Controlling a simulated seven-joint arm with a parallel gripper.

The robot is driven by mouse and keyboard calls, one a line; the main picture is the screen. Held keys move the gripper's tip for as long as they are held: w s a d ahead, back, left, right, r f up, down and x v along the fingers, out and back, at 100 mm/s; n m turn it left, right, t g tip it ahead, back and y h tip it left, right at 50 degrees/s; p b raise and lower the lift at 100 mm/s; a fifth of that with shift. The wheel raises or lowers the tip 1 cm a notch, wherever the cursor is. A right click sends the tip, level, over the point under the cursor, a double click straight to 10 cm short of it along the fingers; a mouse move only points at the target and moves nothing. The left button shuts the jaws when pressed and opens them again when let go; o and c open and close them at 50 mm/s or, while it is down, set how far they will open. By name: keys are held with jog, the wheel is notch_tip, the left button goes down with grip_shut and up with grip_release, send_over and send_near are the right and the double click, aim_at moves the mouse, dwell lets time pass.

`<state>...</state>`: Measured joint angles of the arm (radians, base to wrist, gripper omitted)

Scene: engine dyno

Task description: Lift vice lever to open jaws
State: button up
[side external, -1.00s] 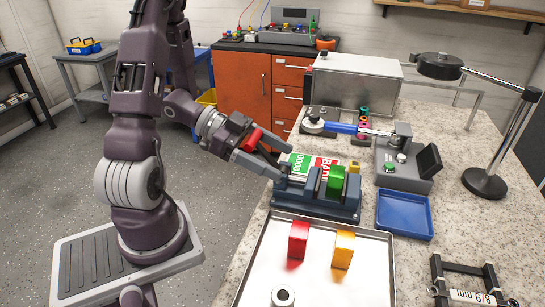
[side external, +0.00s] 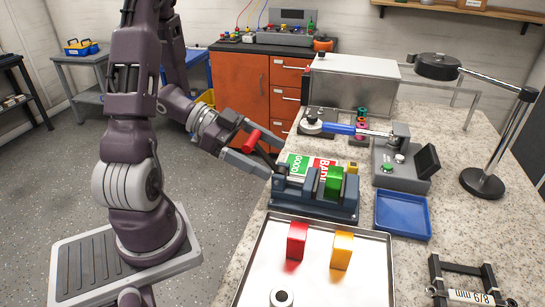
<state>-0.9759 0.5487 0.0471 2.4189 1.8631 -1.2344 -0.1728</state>
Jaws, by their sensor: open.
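The grey-blue vice (side external: 285,205) stands at the bench's left edge, behind the white tray. A green block (side external: 334,182) sits between its jaws. A lever with a red grip (side external: 251,141) on a dark rod slants up and left from near the vice's left end. My gripper (side external: 272,162) is left of the vice, with its fingers spread and pointing toward it. The red grip appears between the fingers; I cannot tell whether they touch it. The rod's lower end is partly hidden by the fingers.
A white tray (side external: 262,270) holds a red block (side external: 297,241), a yellow block (side external: 342,250) and a ring (side external: 281,298). Green GOOD and red BAD bins (side external: 310,166) stand behind the vice. A blue tray (side external: 403,214) and a lamp (side external: 484,184) are to the right.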

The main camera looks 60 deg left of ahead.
aim_at(257, 149)
jog(key=v, duration=0.5)
jog(key=shift+s+a, duration=0.15)
